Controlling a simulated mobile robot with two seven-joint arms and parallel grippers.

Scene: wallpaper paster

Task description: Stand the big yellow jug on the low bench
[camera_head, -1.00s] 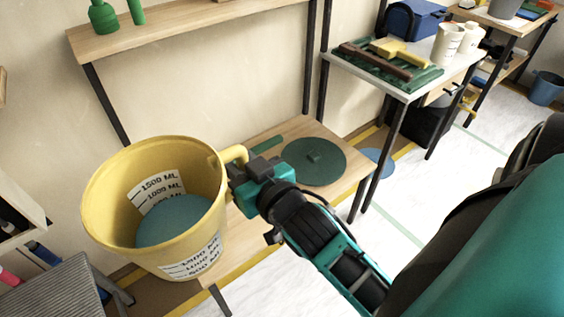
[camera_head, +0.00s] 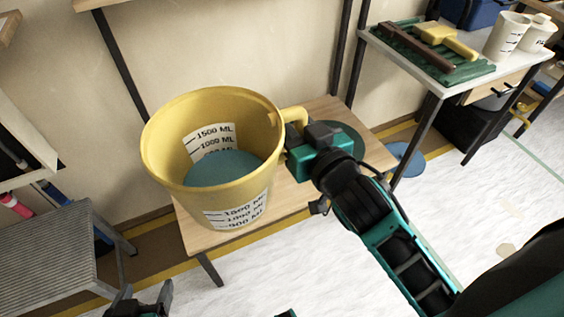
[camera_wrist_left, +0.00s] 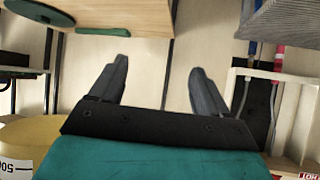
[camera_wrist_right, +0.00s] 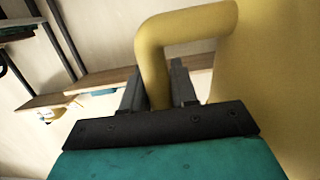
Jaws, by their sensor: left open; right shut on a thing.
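The big yellow jug (camera_head: 215,150) is upright, with a measuring scale and a blue-grey inside bottom. In the head view it overlaps the low wooden bench (camera_head: 300,205); I cannot tell whether its base touches the top. My right gripper (camera_head: 298,146) is shut on the jug's handle (camera_head: 297,113), at the jug's right side. The right wrist view shows the handle (camera_wrist_right: 154,70) between the fingers. My left gripper (camera_head: 140,296) is low at the picture's bottom, apart from the jug. Its spread fingers (camera_wrist_left: 155,85) are empty in the left wrist view, where part of the jug (camera_wrist_left: 30,135) shows.
A dark green disc (camera_head: 345,135) lies on the bench's right part, behind my right gripper. A grey ridged step stool (camera_head: 45,255) stands at the left. A table with a green tray (camera_head: 430,52) stands at the right. White-covered floor lies in front of the bench.

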